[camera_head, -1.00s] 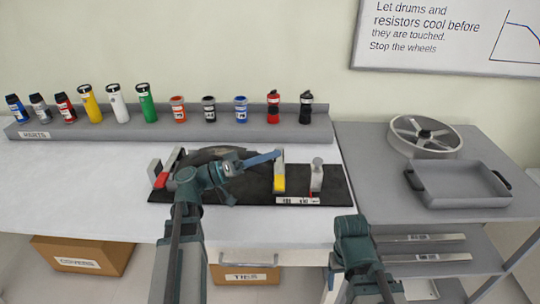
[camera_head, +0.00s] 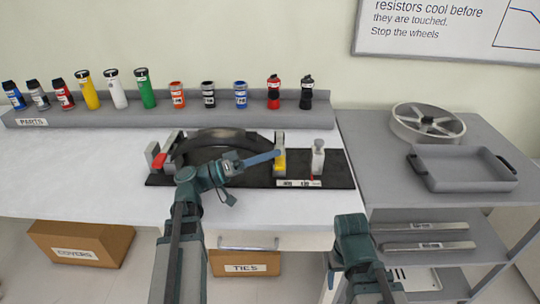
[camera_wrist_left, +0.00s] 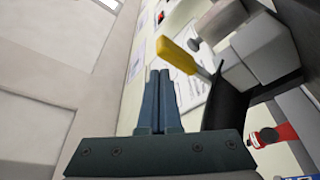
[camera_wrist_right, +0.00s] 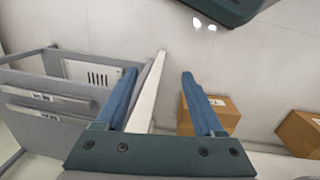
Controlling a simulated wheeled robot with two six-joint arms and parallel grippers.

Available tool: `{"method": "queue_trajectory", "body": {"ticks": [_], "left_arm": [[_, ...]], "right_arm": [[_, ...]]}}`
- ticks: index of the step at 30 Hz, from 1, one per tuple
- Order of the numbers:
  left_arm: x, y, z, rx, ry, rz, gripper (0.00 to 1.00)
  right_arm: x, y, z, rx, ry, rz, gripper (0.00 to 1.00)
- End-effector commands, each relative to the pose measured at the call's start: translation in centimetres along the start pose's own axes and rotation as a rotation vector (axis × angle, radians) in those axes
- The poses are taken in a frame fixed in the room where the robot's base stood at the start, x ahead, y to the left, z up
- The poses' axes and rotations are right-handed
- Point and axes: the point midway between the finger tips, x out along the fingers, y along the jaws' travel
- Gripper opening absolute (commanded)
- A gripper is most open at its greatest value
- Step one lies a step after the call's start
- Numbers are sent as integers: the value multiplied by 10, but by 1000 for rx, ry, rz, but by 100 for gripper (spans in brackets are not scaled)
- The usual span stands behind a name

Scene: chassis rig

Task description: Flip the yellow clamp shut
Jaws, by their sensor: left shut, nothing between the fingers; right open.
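The yellow clamp (camera_head: 281,161) stands near the right end of the black rig plate (camera_head: 335,176). In the left wrist view its yellow lever (camera_wrist_left: 178,56) sticks out from a grey block. My left gripper (camera_head: 278,154) is shut and empty. Its tips are at the clamp in the head view; in the left wrist view the fingers (camera_wrist_left: 160,75) point toward the lever, with a gap in the picture. I cannot tell whether they touch. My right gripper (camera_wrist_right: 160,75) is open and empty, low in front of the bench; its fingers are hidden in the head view.
A dark curved part (camera_head: 215,136) lies on the plate between the yellow clamp and a red clamp (camera_head: 160,160). A grey post (camera_head: 318,157) stands right of the yellow clamp. A side shelf holds a wheel (camera_head: 427,122) and tray (camera_head: 462,188). The white bench left is clear.

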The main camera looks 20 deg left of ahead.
Motion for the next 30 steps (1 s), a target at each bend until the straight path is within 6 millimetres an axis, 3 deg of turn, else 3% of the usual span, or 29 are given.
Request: {"method": "queue_trajectory", "body": {"ticks": [9,21,30], "left_arm": [[-3,0,0,0,1,-1,0],[-61,-2,1,1,2,-2,0],[-76,0,0,0,0,0,0]], "right_arm": [[1,0,0,0,0,0,70],[16,-2,-1,0,0,0,70],[18,-2,-1,0,0,0,70]]}}
